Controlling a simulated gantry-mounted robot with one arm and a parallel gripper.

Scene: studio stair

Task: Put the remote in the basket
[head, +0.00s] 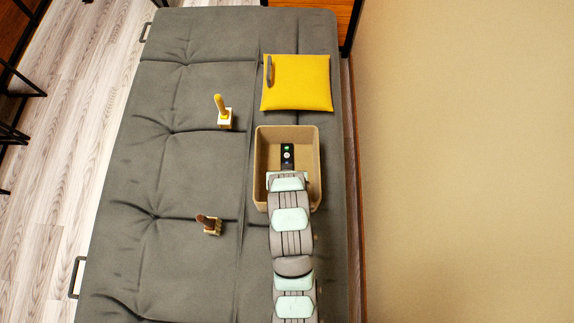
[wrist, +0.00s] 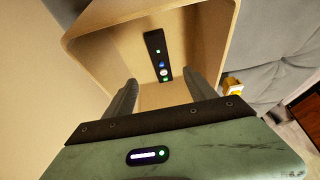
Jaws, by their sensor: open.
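The remote (head: 287,152) is slim and black with coloured buttons. It is inside the tan, open-topped basket (head: 260,150), toward its far part. In the wrist view the remote (wrist: 153,44) shows within the basket (wrist: 205,45), beyond my fingertips. My gripper (wrist: 160,79) is open, its two dark fingers apart with the near end of the remote appearing between them. In the head view my arm reaches over the basket's near side and hides part of it. I cannot tell whether the fingers touch the remote.
The basket stands on a grey tufted couch (head: 165,190). A yellow square cushion or pouch (head: 305,85) with a dark strip lies behind it. A small yellow-and-white object (head: 224,115) and a brown-and-cream one (head: 209,224) are to the left. A beige wall is at right.

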